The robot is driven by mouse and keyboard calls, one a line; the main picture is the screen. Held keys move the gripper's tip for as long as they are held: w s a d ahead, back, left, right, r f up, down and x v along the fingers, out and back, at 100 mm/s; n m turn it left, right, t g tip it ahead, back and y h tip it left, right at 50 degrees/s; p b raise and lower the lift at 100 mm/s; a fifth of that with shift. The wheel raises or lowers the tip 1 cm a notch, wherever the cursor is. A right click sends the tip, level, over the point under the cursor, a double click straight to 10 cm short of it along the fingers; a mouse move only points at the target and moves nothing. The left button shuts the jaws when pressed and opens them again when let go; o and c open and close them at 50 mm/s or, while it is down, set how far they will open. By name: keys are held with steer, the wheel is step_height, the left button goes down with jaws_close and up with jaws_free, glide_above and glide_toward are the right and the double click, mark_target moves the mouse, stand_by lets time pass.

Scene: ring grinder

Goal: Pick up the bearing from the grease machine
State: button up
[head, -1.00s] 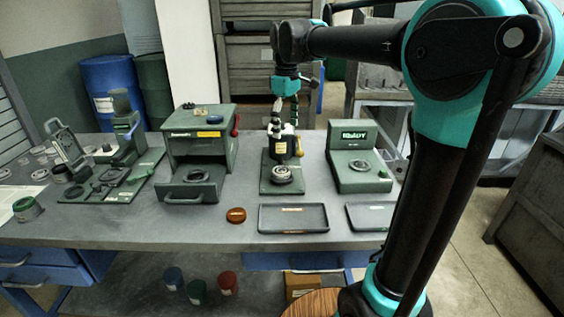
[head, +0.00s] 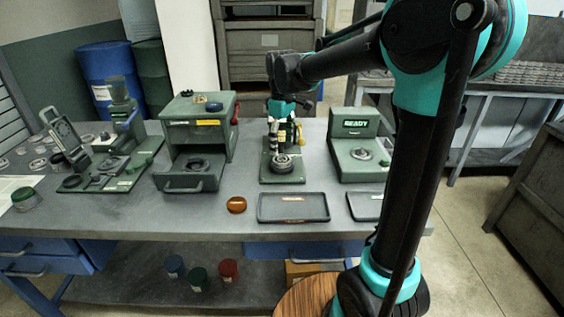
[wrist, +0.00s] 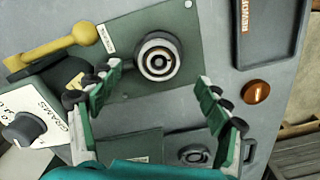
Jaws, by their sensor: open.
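The grease machine (head: 270,176) is a green plate with a yellow lever and a white dial box marked GRAMS (wrist: 30,115). The bearing (wrist: 158,60), a round metal ring, sits on a seat on its plate; it also shows in the head view (head: 282,166). My gripper (wrist: 162,78) is open and empty. Its two fingers are spread to either side of the bearing's position in the wrist view, with the bearing between and just beyond the tips. In the head view my gripper (head: 279,138) hangs just above and behind the bearing, covering part of the machine.
A green press with an open drawer (head: 192,182) stands left, and a READY machine (head: 358,150) stands right. An amber disc (head: 237,204) and a dark tray (head: 293,220) lie in front. Bare table shows near the front edge.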

mark_target(282, 159)
step_height(282, 159, down, 5)
stand_by(0.3)
steer(key=c, duration=1.4)
